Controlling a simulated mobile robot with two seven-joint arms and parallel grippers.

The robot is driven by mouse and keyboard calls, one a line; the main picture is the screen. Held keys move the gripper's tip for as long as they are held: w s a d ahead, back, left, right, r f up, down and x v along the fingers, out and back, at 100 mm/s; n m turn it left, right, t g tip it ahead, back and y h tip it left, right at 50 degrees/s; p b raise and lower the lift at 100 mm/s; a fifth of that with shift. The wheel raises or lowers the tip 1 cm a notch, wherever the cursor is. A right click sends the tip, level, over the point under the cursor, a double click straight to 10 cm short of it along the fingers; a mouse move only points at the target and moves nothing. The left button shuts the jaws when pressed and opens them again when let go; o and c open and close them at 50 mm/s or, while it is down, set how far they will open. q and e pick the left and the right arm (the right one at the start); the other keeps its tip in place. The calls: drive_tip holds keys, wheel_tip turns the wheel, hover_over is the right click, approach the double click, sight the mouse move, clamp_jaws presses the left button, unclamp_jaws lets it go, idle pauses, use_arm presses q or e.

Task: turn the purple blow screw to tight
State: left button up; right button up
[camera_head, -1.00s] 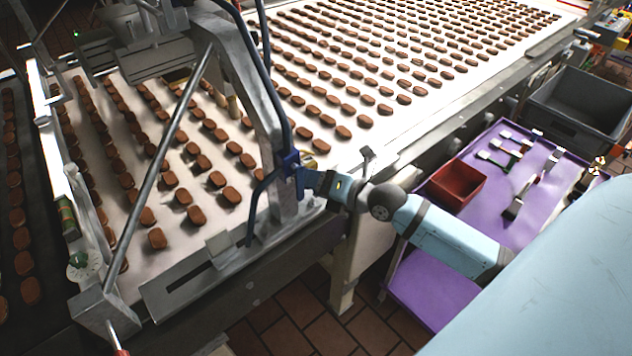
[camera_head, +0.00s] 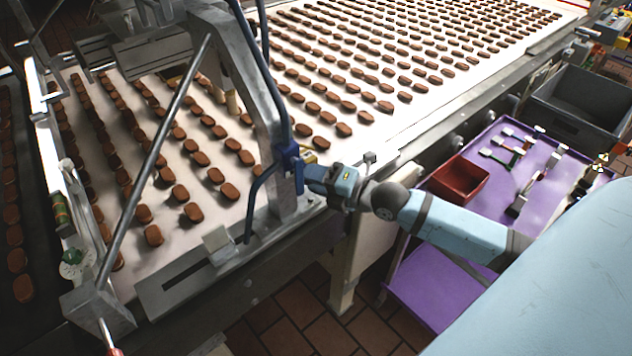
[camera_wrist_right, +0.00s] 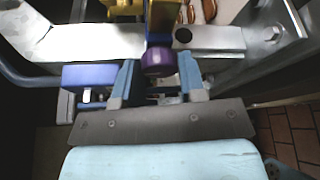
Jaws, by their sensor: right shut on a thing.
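The purple blow screw (camera_wrist_right: 158,62) is a round knob in the right wrist view, below a yellow part and next to a blue block (camera_wrist_right: 90,76). My right gripper (camera_wrist_right: 160,76) has one blue finger on each side of the knob and is shut on it. In the head view my right gripper (camera_head: 314,178) reaches in from the right to the blue fitting (camera_head: 290,163) on the grey metal frame. The screw cannot be made out in the head view. My left gripper is in neither view.
A conveyor (camera_head: 330,165) with rows of brown biscuits runs behind the frame (camera_head: 262,110). Blue hoses hang along the frame. A purple cart (camera_head: 505,205) with a red bin (camera_head: 458,180) and tools stands at right, with a grey crate (camera_head: 575,105) behind it.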

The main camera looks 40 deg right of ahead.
drive_tip(key=m+t+h, duration=0.1)
drive_tip(key=m+t, duration=0.1)
drive_tip(key=m, duration=0.5)
drive_tip(key=m+t+h+p, duration=0.1)
drive_tip(key=m+t, duration=0.1)
drive_tip(key=m, duration=0.5)
drive_tip(key=f+m+t+h, duration=0.1)
drive_tip(key=m+t, duration=0.2)
drive_tip(key=m, duration=0.4)
drive_tip(key=shift+a+m+h+p, duration=0.25)
drive_tip(key=shift+m+h+p, duration=0.05)
drive_tip(key=shift+p, duration=0.05)
drive_tip(key=shift+m, duration=0.3)
drive_tip(key=o, duration=0.9)
